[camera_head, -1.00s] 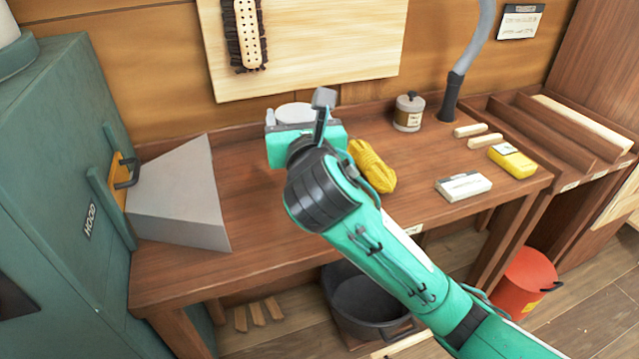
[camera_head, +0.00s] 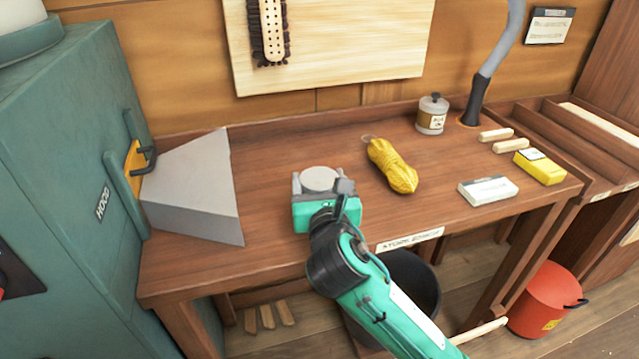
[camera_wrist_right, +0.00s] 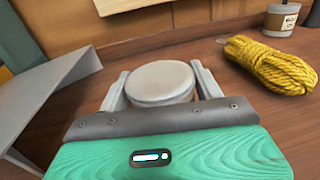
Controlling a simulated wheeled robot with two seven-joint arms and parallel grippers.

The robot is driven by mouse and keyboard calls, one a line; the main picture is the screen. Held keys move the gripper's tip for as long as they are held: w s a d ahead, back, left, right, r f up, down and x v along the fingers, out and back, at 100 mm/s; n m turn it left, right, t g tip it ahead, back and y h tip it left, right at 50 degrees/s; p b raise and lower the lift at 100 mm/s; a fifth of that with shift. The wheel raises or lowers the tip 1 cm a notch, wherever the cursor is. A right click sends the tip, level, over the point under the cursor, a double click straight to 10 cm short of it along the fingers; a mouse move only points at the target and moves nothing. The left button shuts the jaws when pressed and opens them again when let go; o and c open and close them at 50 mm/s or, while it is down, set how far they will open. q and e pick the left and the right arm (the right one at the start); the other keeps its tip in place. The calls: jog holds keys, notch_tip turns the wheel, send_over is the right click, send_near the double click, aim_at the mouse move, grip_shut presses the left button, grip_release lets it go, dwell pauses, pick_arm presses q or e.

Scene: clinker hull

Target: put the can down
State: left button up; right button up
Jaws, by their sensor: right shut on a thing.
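The can shows its round pale grey lid (camera_head: 319,179) in the head view, and the lid also shows in the right wrist view (camera_wrist_right: 161,83). My right gripper (camera_head: 320,182) is shut on the can, one finger on each side of it. The can is over the front middle of the wooden bench (camera_head: 270,255). Its lower part is hidden by the gripper body, so I cannot tell whether its base touches the bench top. My left gripper is not in view.
A yellow rope bundle (camera_head: 393,167) lies right of the can. A grey metal hood (camera_head: 197,190) stands at left. A small labelled jar (camera_head: 432,115), a white box (camera_head: 488,190) and a yellow box (camera_head: 539,167) are farther right. Bench top around the can is clear.

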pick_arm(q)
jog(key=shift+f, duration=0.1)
pick_arm(e)
jog(key=o, duration=1.3)
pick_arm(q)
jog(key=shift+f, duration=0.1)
pick_arm(e)
jog(key=shift+s+r, duration=0.1)
jog(key=shift+s, duration=0.1)
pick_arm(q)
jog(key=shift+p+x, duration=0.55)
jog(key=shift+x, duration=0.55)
pick_arm(e)
jog(key=s+d, duration=0.2)
jog(key=s, duration=0.9)
jog(key=shift+s, duration=0.25)
